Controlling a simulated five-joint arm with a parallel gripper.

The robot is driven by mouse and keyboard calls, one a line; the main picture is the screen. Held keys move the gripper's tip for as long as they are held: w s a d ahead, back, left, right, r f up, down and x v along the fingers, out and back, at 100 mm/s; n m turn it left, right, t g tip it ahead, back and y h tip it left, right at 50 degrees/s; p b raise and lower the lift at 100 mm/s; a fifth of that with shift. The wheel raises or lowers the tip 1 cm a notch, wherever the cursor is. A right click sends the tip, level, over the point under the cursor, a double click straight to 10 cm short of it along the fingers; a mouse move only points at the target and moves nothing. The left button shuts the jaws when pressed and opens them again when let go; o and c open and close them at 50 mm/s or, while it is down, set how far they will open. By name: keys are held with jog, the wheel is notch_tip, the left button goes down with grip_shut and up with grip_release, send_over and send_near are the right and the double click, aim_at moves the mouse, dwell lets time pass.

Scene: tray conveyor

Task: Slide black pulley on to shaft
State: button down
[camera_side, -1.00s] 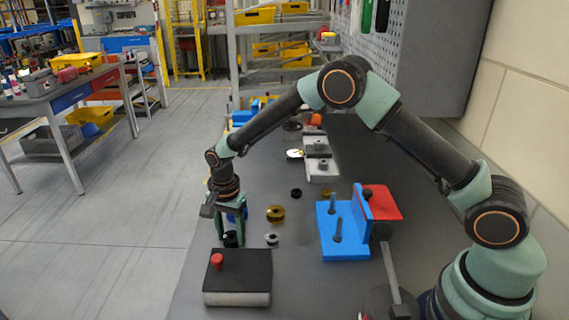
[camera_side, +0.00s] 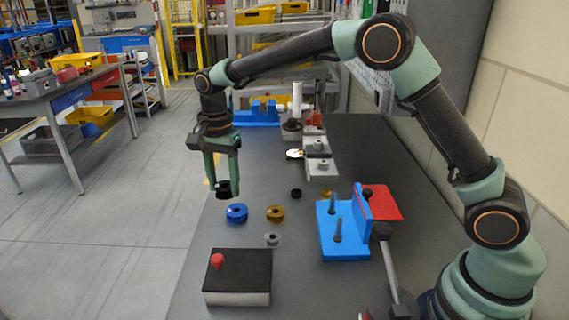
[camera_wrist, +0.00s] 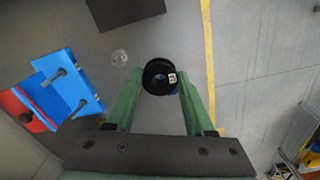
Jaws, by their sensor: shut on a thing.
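My gripper (camera_side: 222,190) is shut on the black pulley (camera_side: 223,193) and holds it up in the air, near the left edge of the table. In the wrist view the black pulley (camera_wrist: 160,77) sits between the green fingers, with a small white label on its face. A blue bracket (camera_side: 345,238) with two upright grey shafts stands on the table to the right; the front shaft (camera_side: 338,230) and the rear shaft (camera_side: 332,203) carry no pulley. The bracket also shows at the left in the wrist view (camera_wrist: 60,83).
A blue pulley (camera_side: 237,213), a gold pulley (camera_side: 276,213), a small silver part (camera_side: 272,239) and a small black ring (camera_side: 296,193) lie on the table. A black-topped box with a red button (camera_side: 217,260) stands in front. A red plate (camera_side: 385,203) lies behind the bracket.

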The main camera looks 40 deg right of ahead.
jog(key=r, duration=0.3)
jog(key=d+r, duration=0.1)
jog(key=r, duration=0.1)
jog(key=shift+s, duration=0.2)
jog(key=s+d+f, duration=0.2)
jog(key=s+d, duration=0.6)
jog(key=d, duration=0.3)
send_over(340, 219)
notch_tip(340, 219, down, 4)
jog(key=shift+d+f, duration=0.1)
jog(key=shift+f, duration=2.05)
jog(key=shift+f, duration=1.25)
